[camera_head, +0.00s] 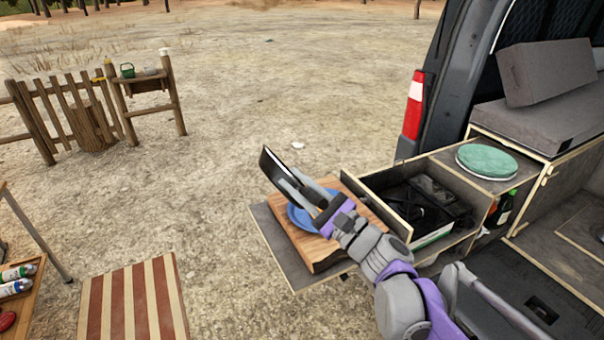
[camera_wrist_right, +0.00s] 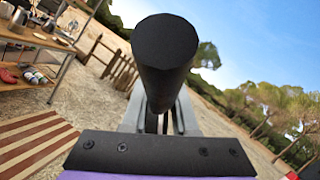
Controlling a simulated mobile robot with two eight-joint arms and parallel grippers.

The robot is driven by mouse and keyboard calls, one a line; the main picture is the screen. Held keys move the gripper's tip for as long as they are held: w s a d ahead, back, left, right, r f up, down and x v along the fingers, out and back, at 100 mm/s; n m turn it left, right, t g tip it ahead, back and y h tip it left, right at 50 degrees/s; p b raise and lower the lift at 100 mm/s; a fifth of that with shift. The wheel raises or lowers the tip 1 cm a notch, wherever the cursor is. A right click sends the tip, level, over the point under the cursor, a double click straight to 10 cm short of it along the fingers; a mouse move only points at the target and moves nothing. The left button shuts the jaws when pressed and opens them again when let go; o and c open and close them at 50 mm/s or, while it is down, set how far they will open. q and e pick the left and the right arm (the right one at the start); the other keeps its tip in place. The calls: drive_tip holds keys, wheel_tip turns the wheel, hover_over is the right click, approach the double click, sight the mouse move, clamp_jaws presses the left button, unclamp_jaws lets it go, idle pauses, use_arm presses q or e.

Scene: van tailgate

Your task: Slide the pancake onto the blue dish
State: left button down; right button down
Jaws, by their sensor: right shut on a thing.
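The blue dish (camera_head: 298,217) lies on a wooden board (camera_head: 318,250), partly hidden behind my right gripper. My right gripper (camera_head: 312,192) is above the dish and shut on the black handle (camera_wrist_right: 167,60) of a dark pan. The pan (camera_head: 274,168) is steeply tilted, nearly edge-on in the head view, above the far left side of the dish. I cannot see the pancake in either view; the pan's inside and part of the dish are hidden. My left gripper is not in view.
The board rests on a grey pull-out shelf (camera_head: 266,228) at the van's tailgate. An open drawer (camera_head: 408,222) with a black stove stands right of it. A green round lid (camera_head: 486,160) is on the counter. A striped seat (camera_head: 133,305) stands at the lower left.

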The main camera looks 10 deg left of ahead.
drive_tip(key=s+a+f+n+g+b, duration=0.1)
drive_tip(key=s+a+f+n+g, duration=0.1)
drive_tip(key=f+n, duration=0.3)
drive_tip(key=s+a+f+n+g+h+b, duration=0.1)
drive_tip(key=s+a+f+n+g, duration=0.1)
drive_tip(key=f+n, duration=0.3)
drive_tip(key=shift+s+a+f+n, duration=0.4)
drive_tip(key=shift+s+a+n, duration=0.1)
drive_tip(key=shift+n, duration=1.1)
